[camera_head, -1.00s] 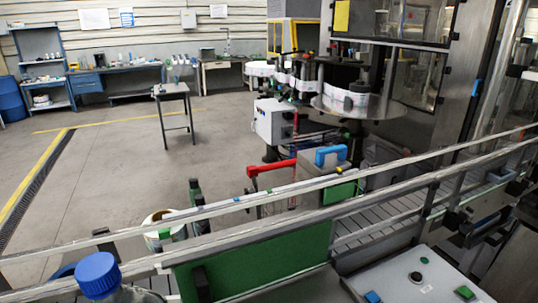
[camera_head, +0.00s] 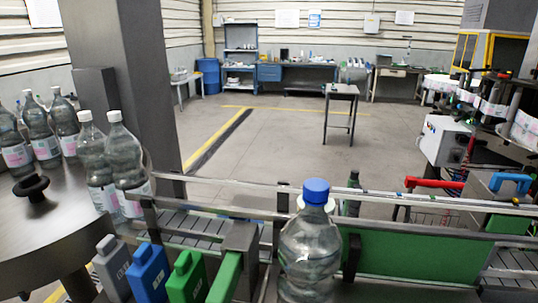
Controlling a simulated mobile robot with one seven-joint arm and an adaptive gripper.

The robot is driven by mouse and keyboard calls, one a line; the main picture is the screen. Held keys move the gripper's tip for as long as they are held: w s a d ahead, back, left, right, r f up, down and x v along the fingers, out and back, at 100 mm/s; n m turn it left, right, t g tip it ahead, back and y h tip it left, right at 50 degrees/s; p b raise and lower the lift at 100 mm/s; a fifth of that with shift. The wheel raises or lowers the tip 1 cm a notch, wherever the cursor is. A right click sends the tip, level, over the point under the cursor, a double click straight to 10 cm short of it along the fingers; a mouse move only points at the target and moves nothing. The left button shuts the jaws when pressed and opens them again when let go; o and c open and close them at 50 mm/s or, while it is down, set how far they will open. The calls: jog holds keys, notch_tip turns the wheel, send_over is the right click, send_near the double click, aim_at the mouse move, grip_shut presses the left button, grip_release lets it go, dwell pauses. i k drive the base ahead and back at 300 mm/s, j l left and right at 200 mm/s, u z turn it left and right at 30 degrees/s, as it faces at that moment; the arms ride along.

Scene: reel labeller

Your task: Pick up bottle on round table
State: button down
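A clear bottle with a blue cap (camera_head: 310,240) stands upright in the near foreground, right of centre, in front of the conveyor rails; its base is cut off by the lower edge. A round metal table (camera_head: 75,225) is at the left. Several clear bottles with white caps and pink-white labels stand on it; the two nearest are a front bottle (camera_head: 127,165) and one just behind it (camera_head: 95,160). More bottles (camera_head: 40,130) stand farther left. I cannot tell what surface the blue-capped bottle stands on. My gripper is not in view.
A black knob (camera_head: 31,188) sits on the round table. A grey column (camera_head: 128,80) rises behind it. Conveyor rails (camera_head: 420,220) cross the foreground. Grey, blue and green handled blocks (camera_head: 150,272) are at the lower left. Open floor (camera_head: 270,150) lies beyond, with a small table (camera_head: 341,95).

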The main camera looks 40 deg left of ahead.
aim_at(91, 141)
jog(key=u, duration=2.45)
jog(key=i+j+z, duration=0.1)
jog(key=j, duration=0.35)
jog(key=j+z, duration=0.1)
jog(key=j, duration=0.4)
jog(key=i+j+z, duration=0.2)
jog(key=j, duration=0.15)
jog(key=j+z, duration=0.2)
jog(key=j, duration=0.15)
jog(key=i+j+z, duration=0.45)
jog(key=j, duration=0.25)
jog(key=i+j+z, duration=0.45)
jog(key=j, duration=0.2)
jog(key=k+l, duration=0.05)
